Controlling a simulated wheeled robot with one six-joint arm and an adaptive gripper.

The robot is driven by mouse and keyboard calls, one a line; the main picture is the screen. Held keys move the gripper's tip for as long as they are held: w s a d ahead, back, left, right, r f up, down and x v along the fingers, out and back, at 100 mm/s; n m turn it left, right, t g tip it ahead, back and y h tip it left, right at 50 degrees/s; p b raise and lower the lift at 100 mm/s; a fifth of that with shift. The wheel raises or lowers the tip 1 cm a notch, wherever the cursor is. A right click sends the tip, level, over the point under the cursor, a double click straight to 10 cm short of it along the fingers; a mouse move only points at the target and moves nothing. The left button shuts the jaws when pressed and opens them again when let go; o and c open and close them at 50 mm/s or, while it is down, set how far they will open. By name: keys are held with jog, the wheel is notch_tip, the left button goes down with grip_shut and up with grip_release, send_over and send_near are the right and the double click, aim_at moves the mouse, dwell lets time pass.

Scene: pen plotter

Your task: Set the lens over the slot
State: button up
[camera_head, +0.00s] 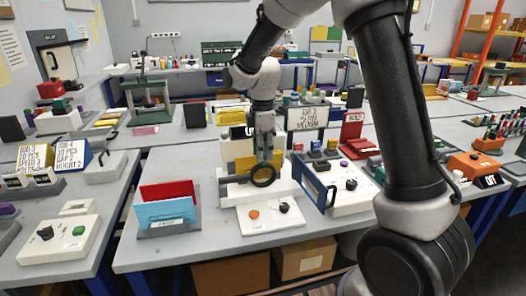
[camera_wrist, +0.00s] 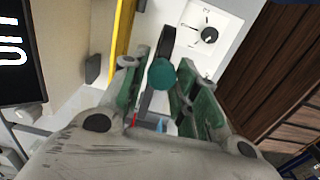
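The lens is a dark round ring (camera_head: 264,175), upright and facing the head camera, just below my fingertips in front of the white plotter (camera_head: 232,190). In the wrist view the ring (camera_wrist: 166,42) shows nearly edge-on, with a round teal knob (camera_wrist: 161,73) at its near end. My gripper (camera_head: 264,156) points down. I cannot make out the slot clearly; the ring and fingers cover part of the plotter.
A white control panel (camera_head: 270,222) with orange and black knobs lies in front. A blue-framed panel (camera_head: 314,187) stands close on the right. Red and light-blue plates (camera_head: 166,210) stand in a holder at left. A yellow panel (camera_head: 244,165) is behind the ring.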

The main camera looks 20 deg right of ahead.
jog(key=o, duration=0.3)
notch_tip(320, 180, up, 12)
dwell(0.5)
